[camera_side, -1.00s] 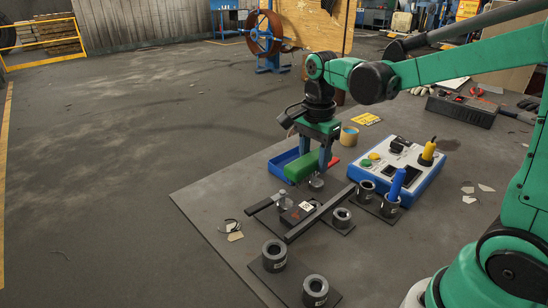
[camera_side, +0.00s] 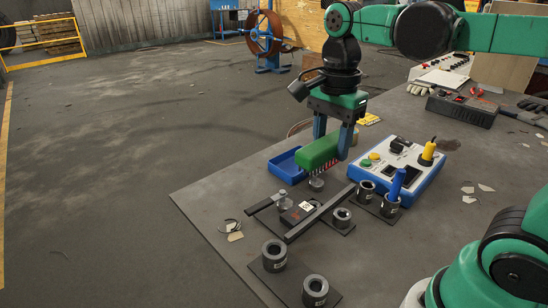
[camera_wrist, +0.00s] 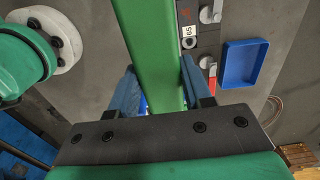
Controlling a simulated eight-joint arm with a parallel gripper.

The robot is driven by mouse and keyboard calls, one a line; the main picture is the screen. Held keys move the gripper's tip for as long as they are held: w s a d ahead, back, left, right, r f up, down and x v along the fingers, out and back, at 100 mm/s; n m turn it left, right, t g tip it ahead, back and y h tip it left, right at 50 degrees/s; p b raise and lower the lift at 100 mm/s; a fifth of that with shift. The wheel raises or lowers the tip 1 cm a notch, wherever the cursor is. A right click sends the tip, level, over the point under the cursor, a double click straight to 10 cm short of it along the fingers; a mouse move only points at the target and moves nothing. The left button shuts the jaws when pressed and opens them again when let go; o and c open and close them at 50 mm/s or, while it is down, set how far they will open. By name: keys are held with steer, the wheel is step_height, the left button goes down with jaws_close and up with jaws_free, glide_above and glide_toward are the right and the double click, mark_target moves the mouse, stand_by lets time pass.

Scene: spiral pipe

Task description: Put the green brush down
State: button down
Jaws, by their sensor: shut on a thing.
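The green brush (camera_side: 321,150) is a long green block with reddish bristles along its underside. My gripper (camera_side: 333,140) is shut on it and holds it above the table, with a blue finger on each side. In the wrist view the green brush (camera_wrist: 153,50) runs away between the blue fingers of my gripper (camera_wrist: 160,88). A blue tray (camera_side: 287,167) lies on the table just left of the brush in the side view. The tray (camera_wrist: 243,64) shows at the right in the wrist view and looks empty.
A clamp fixture with dark bars (camera_side: 318,213) stands in front of the brush. Grey pipe rings (camera_side: 274,252) sit on a plate nearer the front. A blue-and-white control box (camera_side: 408,168) and a blue cylinder (camera_side: 397,183) stand to the right. The table's left front is mostly bare.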

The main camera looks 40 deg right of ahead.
steer(key=s+a+r, duration=0.2)
steer(key=s+r, duration=0.1)
steer(key=s, duration=0.2)
step_height(320, 180, down, 20)
steer(key=shift+s+d+r, duration=0.1)
steer(key=shift+s+d, duration=0.05)
stand_by(0.5)
steer(key=shift+f, duration=0.25)
steer(key=shift+c, duration=1.9)
jaws_free()
